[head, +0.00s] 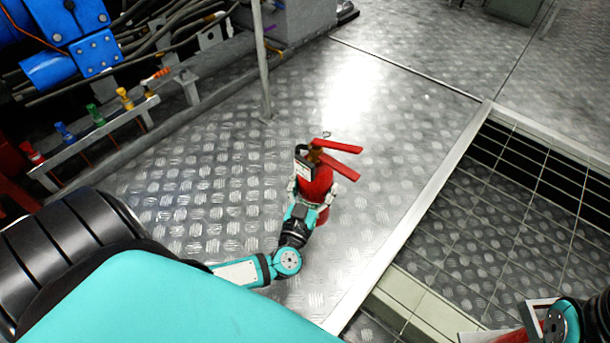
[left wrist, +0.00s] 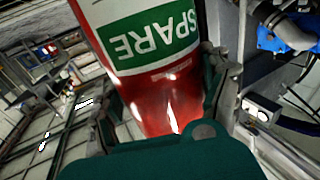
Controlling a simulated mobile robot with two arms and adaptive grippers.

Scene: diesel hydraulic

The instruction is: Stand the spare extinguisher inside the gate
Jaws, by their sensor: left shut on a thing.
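The red spare extinguisher (head: 318,183) is near the middle of the head view, roughly upright, with red levers and a pale tag on top. My left gripper (head: 311,191) is shut around its body, a finger on each side. In the left wrist view the extinguisher's green and white SPARE label (left wrist: 150,38) shows upside down between the fingers of the left gripper (left wrist: 163,100). Its base is hidden, so I cannot tell whether it touches the floor. Part of my right arm shows at the bottom right; its fingers are not clear. I cannot make out a gate for certain.
A thin grey post (head: 262,65) stands on the tread-plate floor (head: 220,190) behind the extinguisher. A pale raised edge (head: 420,215) borders a grid-covered area (head: 490,225) at right. Blue machinery (head: 60,35), hoses and a bracket with coloured fittings (head: 95,135) fill the upper left.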

